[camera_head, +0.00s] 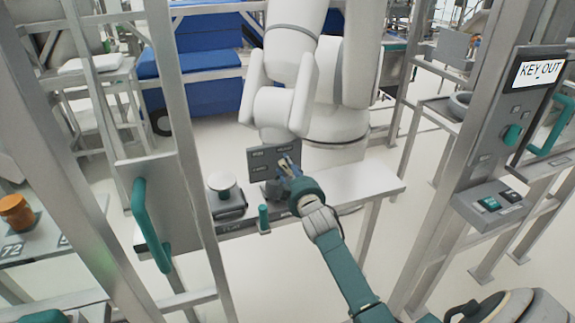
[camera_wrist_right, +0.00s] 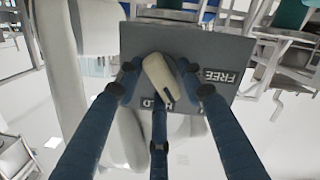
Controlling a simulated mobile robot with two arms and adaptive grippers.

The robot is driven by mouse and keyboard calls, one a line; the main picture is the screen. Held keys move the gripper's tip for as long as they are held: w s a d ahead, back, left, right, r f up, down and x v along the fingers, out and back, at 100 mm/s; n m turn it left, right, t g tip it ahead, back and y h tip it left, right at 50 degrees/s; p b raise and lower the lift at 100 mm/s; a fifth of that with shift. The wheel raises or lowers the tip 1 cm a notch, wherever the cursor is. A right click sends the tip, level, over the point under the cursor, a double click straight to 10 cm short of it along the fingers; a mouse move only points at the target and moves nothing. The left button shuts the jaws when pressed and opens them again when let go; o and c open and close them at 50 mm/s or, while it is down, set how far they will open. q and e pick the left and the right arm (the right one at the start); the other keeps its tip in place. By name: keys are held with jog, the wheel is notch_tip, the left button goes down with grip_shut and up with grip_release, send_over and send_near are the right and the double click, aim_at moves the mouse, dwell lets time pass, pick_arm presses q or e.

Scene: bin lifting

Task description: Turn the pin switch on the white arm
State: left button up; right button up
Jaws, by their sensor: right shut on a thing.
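The white arm (camera_head: 280,112) stands beyond the gate in the head view. A grey panel (camera_head: 259,158) sits at its lower end. A beige pin switch (camera_wrist_right: 160,80) sticks out of the panel and lies tilted. My right gripper (camera_head: 289,168) reaches the panel from the lower right. Its blue fingers (camera_wrist_right: 160,85) are shut around the switch. In the head view the gripper hides the switch. My left gripper does not show.
Metal posts with a teal handle (camera_head: 152,225) stand at left. A KEY OUT panel (camera_head: 511,130) stands at right. A white table (camera_head: 358,186) lies below the white arm, with a scale-like device (camera_head: 225,192) and a teal peg (camera_head: 264,217) at its left.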

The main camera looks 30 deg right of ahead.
jog(key=m+p, duration=0.1)
jog(key=m, duration=0.1)
jog(key=d+r+m, duration=0.1)
jog(key=m, duration=0.1)
jog(key=shift+y+p, duration=0.3)
jog(key=shift+p, duration=0.05)
jog(key=shift+f+m+p, duration=0.1)
jog(key=shift+m+p, duration=0.25)
jog(key=shift+m, duration=0.75)
jog(key=o, duration=0.9)
jog(key=shift+f, duration=0.1)
jog(key=shift+s+f, duration=0.1)
jog(key=shift+f, duration=0.15)
jog(key=v, duration=1.2)
jog(key=shift+d, duration=0.25)
